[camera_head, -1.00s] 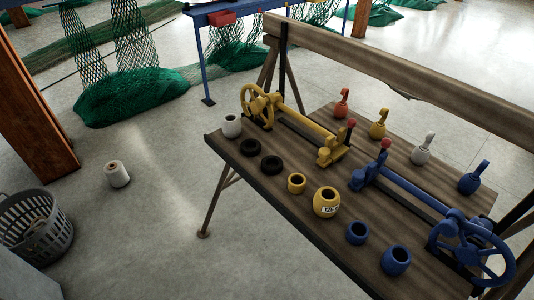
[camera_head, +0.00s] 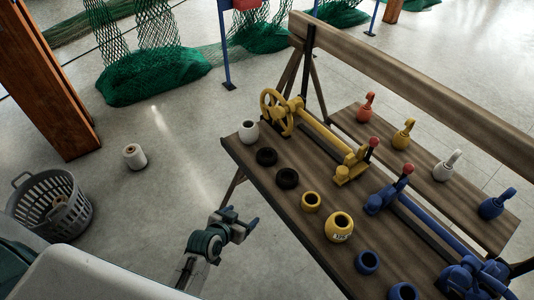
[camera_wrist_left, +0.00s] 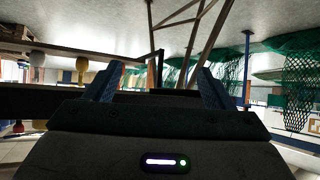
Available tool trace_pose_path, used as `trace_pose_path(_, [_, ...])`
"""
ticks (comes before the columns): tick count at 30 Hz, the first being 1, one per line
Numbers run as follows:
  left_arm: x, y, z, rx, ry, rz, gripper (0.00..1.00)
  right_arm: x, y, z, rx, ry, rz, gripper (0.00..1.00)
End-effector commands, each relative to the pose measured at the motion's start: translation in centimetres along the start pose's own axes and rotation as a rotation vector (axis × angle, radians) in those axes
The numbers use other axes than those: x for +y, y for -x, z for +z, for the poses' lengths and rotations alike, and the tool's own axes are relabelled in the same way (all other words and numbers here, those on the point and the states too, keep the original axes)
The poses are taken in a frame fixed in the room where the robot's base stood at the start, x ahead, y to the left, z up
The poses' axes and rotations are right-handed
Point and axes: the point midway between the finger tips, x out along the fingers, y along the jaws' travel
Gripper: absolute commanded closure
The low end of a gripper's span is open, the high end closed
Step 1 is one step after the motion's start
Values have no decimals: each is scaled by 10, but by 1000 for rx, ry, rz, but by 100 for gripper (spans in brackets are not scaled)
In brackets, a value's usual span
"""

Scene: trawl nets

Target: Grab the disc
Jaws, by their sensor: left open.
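I cannot tell which one is meant. My left gripper (camera_head: 242,215) is in front of the bench's left edge, apart from both discs. In the left wrist view the two blue fingers (camera_wrist_left: 156,86) stand wide apart with nothing between them. That view looks upside down, and I cannot make out a disc in it. My right gripper is not in view.
The bench (camera_head: 315,243) also holds a white pot (camera_head: 248,132), yellow and blue rings, a yellow clamp (camera_head: 349,165) and a blue clamp (camera_head: 385,193). A grey basket (camera_head: 68,218) and a white spool (camera_head: 135,157) stand on the floor. Open floor lies left of the bench.

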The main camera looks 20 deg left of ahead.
Motion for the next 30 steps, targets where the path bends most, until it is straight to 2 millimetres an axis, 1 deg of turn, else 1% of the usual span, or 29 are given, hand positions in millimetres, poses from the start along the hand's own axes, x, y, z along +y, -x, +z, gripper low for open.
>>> trace_pose_path(1, [2,9,-20,28,-5,4,24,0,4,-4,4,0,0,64])
trace_pose_path(4, [6,25,-55,86,-17,14,24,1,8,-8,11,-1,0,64])
trace_pose_path(5, [7,29,-67,115,-20,16,24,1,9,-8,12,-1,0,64])
trace_pose_path(6, [8,27,-78,154,-20,13,24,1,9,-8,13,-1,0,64])
trace_pose_path(15, [4,-3,-105,336,4,-38,24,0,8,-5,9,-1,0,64])
trace_pose_path(21, [-1,-16,-120,433,24,-86,24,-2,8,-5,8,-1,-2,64])
trace_pose_path(26, [-4,-29,-130,470,31,-108,24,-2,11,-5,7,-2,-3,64])
trace_pose_path(30, [-7,-49,-141,471,31,-110,24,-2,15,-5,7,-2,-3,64])
